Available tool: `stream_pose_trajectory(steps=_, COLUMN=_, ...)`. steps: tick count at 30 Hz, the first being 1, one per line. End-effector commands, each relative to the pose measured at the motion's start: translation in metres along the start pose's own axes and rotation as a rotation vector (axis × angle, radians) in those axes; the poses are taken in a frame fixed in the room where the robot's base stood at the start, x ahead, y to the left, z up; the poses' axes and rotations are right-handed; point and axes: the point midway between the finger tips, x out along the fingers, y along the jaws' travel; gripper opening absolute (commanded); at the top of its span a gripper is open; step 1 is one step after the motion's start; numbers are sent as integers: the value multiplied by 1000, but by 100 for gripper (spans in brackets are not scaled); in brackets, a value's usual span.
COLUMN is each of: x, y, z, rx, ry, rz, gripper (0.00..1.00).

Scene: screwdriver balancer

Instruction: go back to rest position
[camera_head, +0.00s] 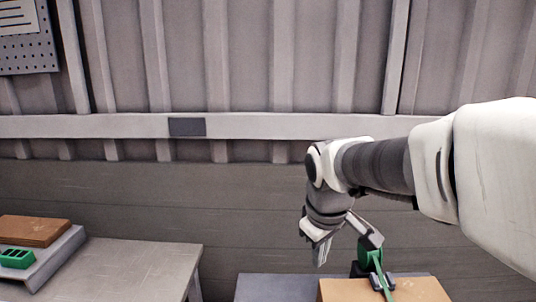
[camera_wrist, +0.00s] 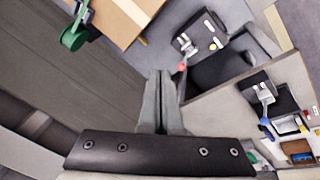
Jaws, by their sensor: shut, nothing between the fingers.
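My gripper (camera_head: 320,254) hangs at the end of my arm, which reaches in from the right of the head view. Its fingers point downward, above and left of a green tool (camera_head: 376,264) in a dark holder. In the wrist view my gripper (camera_wrist: 161,76) shows its two grey fingers together with nothing between them. A green round part (camera_wrist: 75,36) shows at the upper left there, apart from the fingers.
A brown box or board (camera_head: 400,291) lies at the bottom of the head view. A grey table (camera_head: 140,262) on the left bears a brown board (camera_head: 33,230) and a green block (camera_head: 16,258). The wrist view shows several small devices at the right, including a red-tipped part (camera_wrist: 182,67).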

Motion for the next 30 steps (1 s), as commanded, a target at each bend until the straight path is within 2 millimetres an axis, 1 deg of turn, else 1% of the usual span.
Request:
stream_pose_trajectory(steps=1, x=-11, y=-2, z=13, rx=48, ry=17, rz=11, gripper=0)
stream_pose_trajectory(steps=6, x=-35, y=-12, z=54, rx=223, ry=65, rz=30, gripper=0)
stream_pose_trajectory(steps=10, x=-48, y=-23, z=86, rx=357, ry=107, rz=36, gripper=0)
stream_pose_trajectory(steps=15, x=-55, y=-39, z=120, rx=512, ry=159, rz=32, gripper=0)
stream_pose_trajectory(steps=18, x=-56, y=-46, z=134, rx=578, ry=182, rz=28, gripper=0)
stream_pose_trajectory(steps=21, x=-56, y=-50, z=142, rx=618, ry=196, rz=24, gripper=0)
stream_pose_trajectory(steps=24, x=-55, y=-52, z=146, rx=637, ry=201, rz=21, gripper=0)
stream_pose_trajectory(steps=30, x=-55, y=-52, z=146, rx=638, ry=201, rz=21, gripper=0)
